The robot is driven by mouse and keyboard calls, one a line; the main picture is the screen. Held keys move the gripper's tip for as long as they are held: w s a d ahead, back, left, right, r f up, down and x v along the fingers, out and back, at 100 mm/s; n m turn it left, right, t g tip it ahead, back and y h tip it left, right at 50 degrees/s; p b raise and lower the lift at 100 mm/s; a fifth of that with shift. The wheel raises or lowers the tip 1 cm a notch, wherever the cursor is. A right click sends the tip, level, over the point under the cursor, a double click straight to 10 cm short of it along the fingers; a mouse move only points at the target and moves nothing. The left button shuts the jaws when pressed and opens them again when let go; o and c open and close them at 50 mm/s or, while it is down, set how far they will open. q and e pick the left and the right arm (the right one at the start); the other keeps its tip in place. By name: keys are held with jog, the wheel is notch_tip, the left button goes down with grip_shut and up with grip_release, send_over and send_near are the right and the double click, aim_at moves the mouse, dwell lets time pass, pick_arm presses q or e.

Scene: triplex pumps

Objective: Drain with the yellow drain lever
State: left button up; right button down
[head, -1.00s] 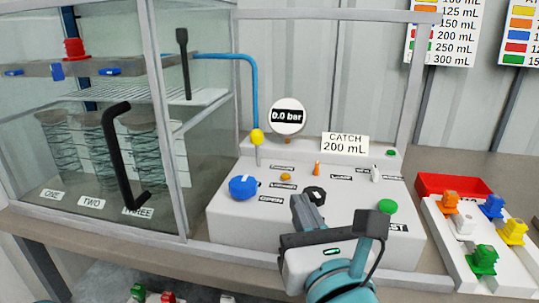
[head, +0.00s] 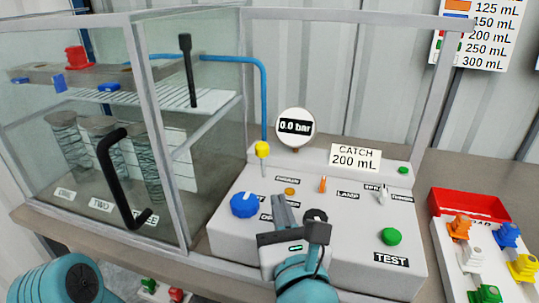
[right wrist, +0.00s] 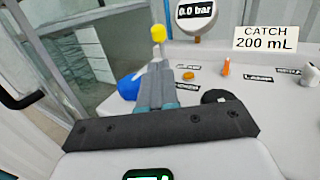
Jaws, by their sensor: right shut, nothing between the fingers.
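The yellow-topped drain lever (head: 262,149) stands upright at the back left of the white console (head: 345,262), by the end of a blue pipe. It also shows in the right wrist view (right wrist: 159,33), beyond my fingertips. My right gripper (head: 279,198) is shut and empty. It is over the console, between the blue knob (head: 244,205) and the black knob (head: 315,215), pointing toward the back. It is apart from the yellow lever, on the near side of it. My left gripper is not in view.
A glass cabinet with a black door handle (head: 112,175) stands left of the console. A gauge (head: 295,127) reads 0.0 bar and a sign (head: 355,157) reads CATCH 200 mL. A green button (head: 391,236) is at front right. A red tray (head: 470,204) and coloured plugs lie at the right.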

aim_at(265, 151)
jog(key=w, duration=0.4)
jog(key=w+a+p, duration=0.1)
jog(key=w, duration=0.3)
jog(key=w+a+p, duration=0.1)
jog(key=w, duration=0.3)
jog(key=shift+w+r, duration=0.25)
jog(key=shift+r, duration=0.1)
jog(key=shift+w+r+g+p, duration=0.25)
jog(key=shift+r+g+p, duration=0.1)
jog(key=shift+p, duration=0.15)
jog(key=w+g+p, duration=0.1)
jog(key=p, duration=0.1)
jog(key=w+r+m+g+p, duration=0.1)
jog(key=p, duration=0.2)
jog(key=w+d+m+g+p, duration=0.1)
jog(key=g+p, duration=0.1)
jog(key=shift+w+r, duration=0.1)
jog(key=shift+r, duration=0.15)
jog(key=shift+w+d+f+g+p, duration=0.1)
jog(key=shift+w+f+g+p, duration=0.15)
jog(key=shift+p, duration=0.2)
jog(key=shift+s+f, duration=0.1)
jog(key=shift+f, duration=0.05)
